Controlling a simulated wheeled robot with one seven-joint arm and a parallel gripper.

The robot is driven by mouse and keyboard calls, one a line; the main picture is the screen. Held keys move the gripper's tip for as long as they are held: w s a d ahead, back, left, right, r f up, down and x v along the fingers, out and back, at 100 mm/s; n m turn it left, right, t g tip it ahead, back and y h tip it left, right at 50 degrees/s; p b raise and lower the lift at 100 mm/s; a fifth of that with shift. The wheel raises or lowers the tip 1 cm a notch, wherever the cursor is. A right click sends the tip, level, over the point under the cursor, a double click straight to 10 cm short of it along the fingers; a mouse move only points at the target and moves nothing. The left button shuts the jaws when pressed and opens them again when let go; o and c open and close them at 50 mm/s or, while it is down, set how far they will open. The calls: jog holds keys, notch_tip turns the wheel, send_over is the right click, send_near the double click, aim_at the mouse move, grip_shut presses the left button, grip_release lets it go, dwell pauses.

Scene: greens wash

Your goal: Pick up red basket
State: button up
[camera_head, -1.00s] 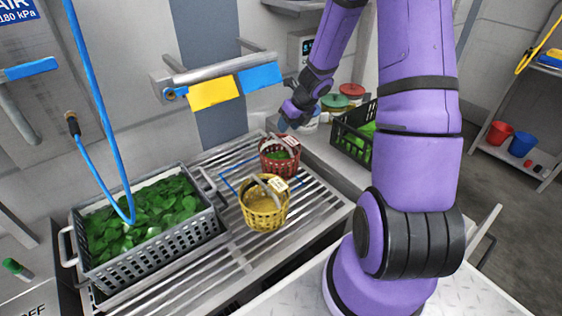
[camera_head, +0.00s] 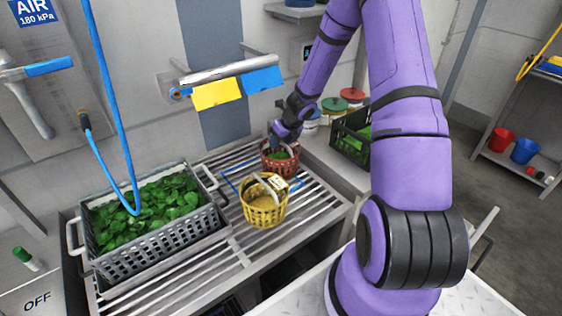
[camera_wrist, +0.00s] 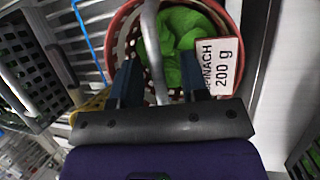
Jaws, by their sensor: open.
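The red basket (camera_head: 281,160) stands on the slatted metal rack behind the yellow basket. It holds green leaves, and a tag reading "SPINACH 200 g" (camera_wrist: 217,67) shows in the wrist view. My gripper (camera_head: 276,137) is right above the red basket, pointing down. In the wrist view its two dark fingers (camera_wrist: 162,82) are apart, one on each side of the basket's grey handle (camera_wrist: 153,50). The red basket's rim (camera_wrist: 118,22) shows beyond the fingers. I cannot tell whether the fingers touch the handle.
A yellow basket (camera_head: 264,211) stands just in front of the red one, close by. A grey crate of leaves (camera_head: 133,258) is at the left of the rack. A dark crate (camera_head: 345,150) and lidded tubs (camera_head: 353,95) stand to the right. A wall bar holds yellow and blue cloths (camera_head: 217,93).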

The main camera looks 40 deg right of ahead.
grip_shut()
dwell(1.5)
